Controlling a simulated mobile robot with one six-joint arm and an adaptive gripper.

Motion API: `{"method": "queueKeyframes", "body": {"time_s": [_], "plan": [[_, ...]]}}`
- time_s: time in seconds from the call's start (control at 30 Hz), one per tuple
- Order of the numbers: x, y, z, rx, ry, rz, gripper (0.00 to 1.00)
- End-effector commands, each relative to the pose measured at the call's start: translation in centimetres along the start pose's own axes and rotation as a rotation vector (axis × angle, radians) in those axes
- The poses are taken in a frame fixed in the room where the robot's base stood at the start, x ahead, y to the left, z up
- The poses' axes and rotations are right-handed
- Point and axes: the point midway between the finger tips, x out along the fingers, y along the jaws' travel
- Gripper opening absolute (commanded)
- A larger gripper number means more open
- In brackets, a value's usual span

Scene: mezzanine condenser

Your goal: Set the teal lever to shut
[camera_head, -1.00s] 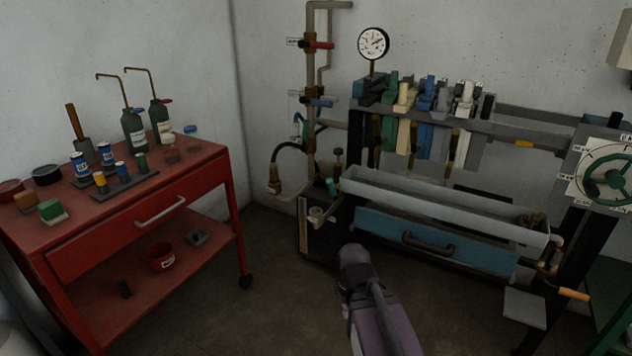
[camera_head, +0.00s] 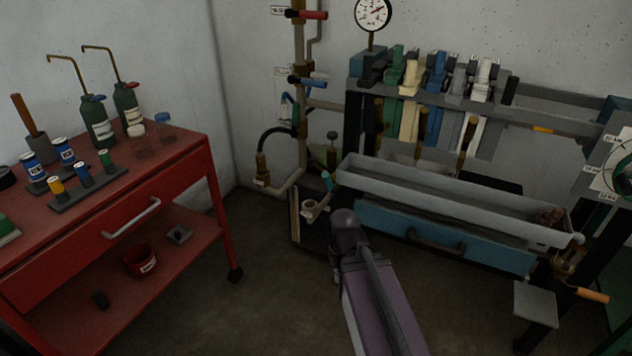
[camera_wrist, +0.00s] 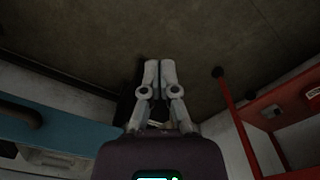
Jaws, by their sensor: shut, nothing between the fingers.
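A small teal handle (camera_head: 326,180) stands at the left end of the long grey trough, beside a pale pipe fitting (camera_head: 313,208). It looks tilted; whether it is open or shut is too small to tell. Another teal-blue piece (camera_head: 290,112) is on the wall pipes above it; I cannot tell which of the two is the lever. My gripper (camera_wrist: 159,68) is shut and empty in the wrist view, pointing over dark floor. In the head view my arm is in front of the trough, below and right of the small teal handle, and hides the fingers.
A grey trough (camera_head: 450,203) sits above a blue drawer (camera_head: 450,242). Red-handled (camera_head: 312,15) and blue-handled (camera_head: 310,82) valves are on the wall pipes. A red cart (camera_head: 170,202) with bottles stands left. Floor between cart and bench is clear.

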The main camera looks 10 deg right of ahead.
Motion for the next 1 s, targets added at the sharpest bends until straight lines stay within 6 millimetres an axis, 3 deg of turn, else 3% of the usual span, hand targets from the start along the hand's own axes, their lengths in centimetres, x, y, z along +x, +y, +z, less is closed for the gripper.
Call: {"method": "queueKeyframes", "body": {"time_s": [0.37, 0.57, 0.77, 1.0], "plan": [[0.0, 0.0, -0.1, -0.008, 0.001, 0.004, 0.00], [-0.1, 0.1, -1.1, -0.099, 0.018, 0.056, 0.00], [-0.5, 0.1, -3.8, -0.355, 0.044, 0.200, 0.00], [-2.3, -0.7, -8.5, -0.814, 0.036, 0.473, 0.00]]}}
